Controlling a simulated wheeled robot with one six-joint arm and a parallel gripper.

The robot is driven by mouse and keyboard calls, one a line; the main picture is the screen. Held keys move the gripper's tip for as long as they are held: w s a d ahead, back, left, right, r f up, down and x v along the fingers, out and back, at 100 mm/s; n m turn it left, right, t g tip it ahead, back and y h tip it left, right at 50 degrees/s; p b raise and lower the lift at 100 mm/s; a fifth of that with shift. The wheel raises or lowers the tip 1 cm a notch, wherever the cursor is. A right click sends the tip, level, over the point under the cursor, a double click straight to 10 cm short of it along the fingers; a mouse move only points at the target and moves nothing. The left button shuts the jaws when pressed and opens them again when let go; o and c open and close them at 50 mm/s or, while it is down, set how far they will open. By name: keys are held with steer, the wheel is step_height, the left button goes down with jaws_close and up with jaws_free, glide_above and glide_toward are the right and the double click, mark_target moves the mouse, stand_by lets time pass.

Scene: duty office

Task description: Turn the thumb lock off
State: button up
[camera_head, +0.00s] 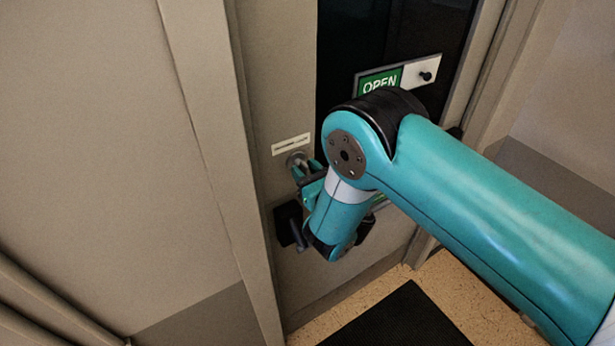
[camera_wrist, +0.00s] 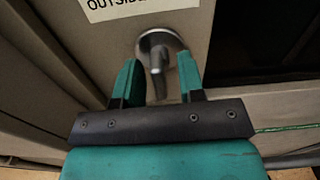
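The thumb lock (camera_wrist: 158,56) is a round metal knob with a thumb piece pointing down in the wrist view. In the head view the lock (camera_head: 296,159) shows just above and left of my gripper (camera_head: 307,178). In the wrist view my gripper (camera_wrist: 157,82) is open, with one teal finger on each side of the thumb piece. A gap shows between the fingers and the thumb piece. Whether a finger touches it is hard to tell.
A white label (camera_head: 291,144) is above the lock. A dark door handle or box (camera_head: 288,224) is below it. A green OPEN sign (camera_head: 380,83) hangs on the dark glass (camera_head: 350,40). A black mat (camera_head: 400,322) lies on the floor.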

steer(key=b+v, duration=0.8)
steer(key=b, duration=1)
steer(key=shift+s+d, duration=0.2)
steer(key=shift+s, duration=0.05)
steer(key=w+d+r+m+t+h, duration=0.1)
steer(key=w+d+r+m+h, duration=0.15)
steer(key=d+m+h, duration=1.1)
steer(key=s+d+f+m+g+y, duration=0.3)
steer(key=d+m+g, duration=0.1)
steer(key=m, duration=0.9)
steer(key=s+a+r+m+g+y, duration=0.2)
steer(key=s+m+g, duration=0.3)
steer(key=s, duration=0.7)
steer(key=s+a+r+m+g+y, duration=0.2)
steer(key=s+m+g, duration=0.3)
steer(key=s, duration=0.7)
steer(key=shift+a+g+y, duration=0.35)
steer(key=shift+g, duration=0.65)
